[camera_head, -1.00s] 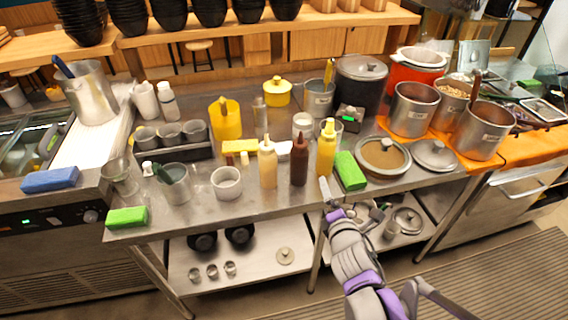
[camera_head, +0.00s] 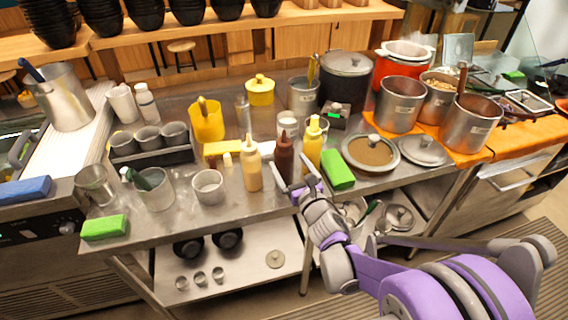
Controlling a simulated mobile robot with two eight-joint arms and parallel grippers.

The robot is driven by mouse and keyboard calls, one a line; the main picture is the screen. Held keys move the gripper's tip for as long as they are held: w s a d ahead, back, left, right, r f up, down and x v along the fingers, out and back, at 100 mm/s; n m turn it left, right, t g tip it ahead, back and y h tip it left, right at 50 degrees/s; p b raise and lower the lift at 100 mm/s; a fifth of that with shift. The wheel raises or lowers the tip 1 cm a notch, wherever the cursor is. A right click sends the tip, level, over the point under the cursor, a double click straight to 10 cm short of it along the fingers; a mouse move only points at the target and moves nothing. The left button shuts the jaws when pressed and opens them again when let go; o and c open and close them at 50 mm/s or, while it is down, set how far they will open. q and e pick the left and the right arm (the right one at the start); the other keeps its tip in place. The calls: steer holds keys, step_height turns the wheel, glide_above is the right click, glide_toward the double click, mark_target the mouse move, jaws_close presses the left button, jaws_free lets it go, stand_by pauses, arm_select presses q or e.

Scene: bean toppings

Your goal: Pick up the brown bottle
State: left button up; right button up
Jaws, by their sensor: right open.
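The brown bottle (camera_head: 284,154) stands upright on the steel counter near its front edge. A cream bottle (camera_head: 252,167) stands just left of it and a yellow bottle (camera_head: 313,144) just right. My right gripper (camera_head: 289,178) is open in front of the brown bottle's lower part, its fingers pointing at it. The fingers cover some of the bottle's base, and I cannot tell whether they touch it. My left gripper is not in view.
A green sponge (camera_head: 338,169) lies right of the yellow bottle, near a lidded pan (camera_head: 345,152). A white cup (camera_head: 208,188) stands to the left. Large steel pots (camera_head: 397,104) stand at the right. The counter's front strip left of my gripper is mostly clear.

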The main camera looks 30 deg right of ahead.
steer(key=w, duration=0.4)
steer(key=shift+w+d+f, duration=0.25)
steer(key=shift+d, duration=0.05)
steer(key=shift+s, duration=0.1)
steer(key=shift+c, duration=0.3)
steer(key=c, duration=0.8)
step_height(320, 180, up, 10)
steer(key=shift+r+p, duration=0.1)
steer(key=shift+p, duration=0.95)
steer(key=shift+c, duration=0.2)
steer(key=o, duration=0.4)
steer(key=shift+c, duration=1.4)
